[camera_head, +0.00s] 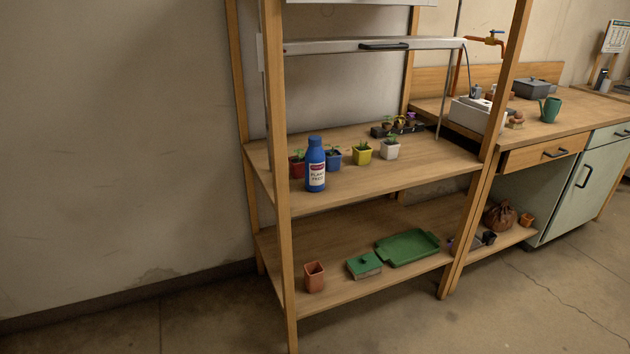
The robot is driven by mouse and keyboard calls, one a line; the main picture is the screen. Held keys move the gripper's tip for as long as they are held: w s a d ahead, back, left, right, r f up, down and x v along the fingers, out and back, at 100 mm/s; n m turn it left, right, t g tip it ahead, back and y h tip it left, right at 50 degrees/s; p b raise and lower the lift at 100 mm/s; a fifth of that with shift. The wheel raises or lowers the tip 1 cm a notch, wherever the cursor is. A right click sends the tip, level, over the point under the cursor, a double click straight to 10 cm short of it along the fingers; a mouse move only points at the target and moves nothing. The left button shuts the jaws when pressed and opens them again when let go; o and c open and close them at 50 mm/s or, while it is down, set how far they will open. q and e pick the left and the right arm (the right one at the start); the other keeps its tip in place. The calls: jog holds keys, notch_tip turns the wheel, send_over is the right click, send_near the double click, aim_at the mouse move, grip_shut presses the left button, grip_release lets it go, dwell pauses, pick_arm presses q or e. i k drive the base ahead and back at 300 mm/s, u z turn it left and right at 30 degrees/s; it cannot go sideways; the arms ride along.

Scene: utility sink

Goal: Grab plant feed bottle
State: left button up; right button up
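The plant feed bottle (316,166) is blue with a white and red label. It stands upright on the middle shelf (400,172) of a wooden rack, near the shelf's front edge at the left. It is just right of the rack's front left post. Nothing covers its front, and small potted plants stand close behind it. Neither of my grippers shows in the head view.
The rack's front left post (276,200) rises close beside the bottle. Red (297,169), blue (333,159), yellow (362,153) and white (391,149) pots stand behind. The lower shelf holds a green tray (408,248). Floor in front is clear.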

aim_at(314, 156)
jog(key=u, duration=0.75)
jog(key=i, duration=0.45)
